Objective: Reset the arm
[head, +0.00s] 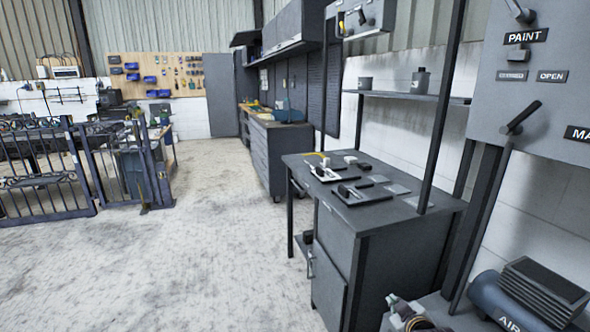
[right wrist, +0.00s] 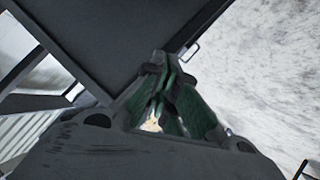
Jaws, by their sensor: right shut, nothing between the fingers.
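My right gripper (head: 398,304) shows at the bottom edge of the head view, low beside the dark workbench (head: 365,215); most of its arm is out of frame. In the right wrist view the dark green fingers of this gripper (right wrist: 163,72) are closed together, with nothing held between them. Dark furniture panels and pale floor lie beyond the fingertips. My left gripper is not in either view.
A grey panel (head: 550,95) with levers and a PAINT label is at the right. A tank marked AIR (head: 495,298) stands below it. Flat tools (head: 362,192) lie on the workbench. A metal gate (head: 40,175) stands at the left. The middle floor (head: 225,240) is clear.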

